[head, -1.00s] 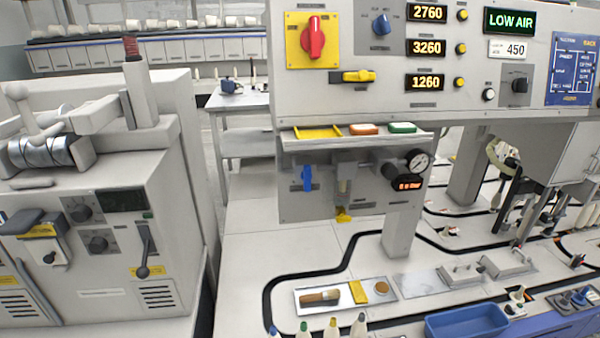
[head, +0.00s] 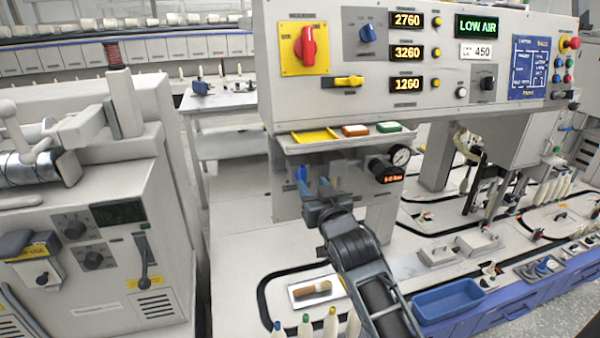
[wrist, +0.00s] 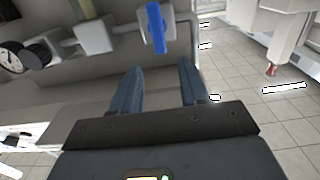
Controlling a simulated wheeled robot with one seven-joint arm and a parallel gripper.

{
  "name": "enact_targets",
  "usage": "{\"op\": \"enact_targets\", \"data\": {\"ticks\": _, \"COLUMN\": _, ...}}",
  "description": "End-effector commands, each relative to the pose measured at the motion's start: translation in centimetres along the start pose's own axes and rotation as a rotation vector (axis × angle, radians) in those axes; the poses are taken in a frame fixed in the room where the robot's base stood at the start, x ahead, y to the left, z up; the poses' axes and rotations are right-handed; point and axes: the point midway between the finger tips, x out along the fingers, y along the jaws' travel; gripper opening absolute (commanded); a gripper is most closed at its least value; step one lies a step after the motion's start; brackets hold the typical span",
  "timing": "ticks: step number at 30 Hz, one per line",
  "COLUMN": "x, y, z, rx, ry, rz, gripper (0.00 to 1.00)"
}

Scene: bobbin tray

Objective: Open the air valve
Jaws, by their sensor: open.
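The air valve's blue lever (head: 301,175) is on the panel under the control box, partly hidden by my gripper in the head view. In the wrist view the blue lever (wrist: 157,30) stands upright in the picture, just beyond my fingertips and roughly in line with the gap between them. My gripper (head: 315,188) is open and empty; its two blue-grey fingers also show in the wrist view (wrist: 158,68). The lever appears to be outside the jaws, with no contact visible. The green display (head: 478,27) reads LOW AIR.
A round pressure gauge (head: 400,156) and grey air fittings (wrist: 95,36) sit beside the valve. A shelf with a yellow tray (head: 314,136) juts out above it. A grey machine (head: 100,240) stands at left. A blue bin (head: 447,300) and bottles stand at the front.

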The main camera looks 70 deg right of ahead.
Motion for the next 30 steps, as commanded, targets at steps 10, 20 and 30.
{"op": "enact_targets", "data": {"ticks": 10, "x": 4.9, "y": -0.1, "z": -0.2, "rx": 0.000, "ry": 0.002, "rz": -0.001, "gripper": 0.45}}
{"op": "enact_targets", "data": {"ticks": 20, "x": 7.4, "y": -0.1, "z": 0.0, "rx": 0.000, "ry": 0.000, "rz": -0.002, "gripper": 0.45}}
{"op": "enact_targets", "data": {"ticks": 30, "x": 7.4, "y": -0.1, "z": 0.0, "rx": 0.000, "ry": 0.000, "rz": -0.002, "gripper": 0.35}}
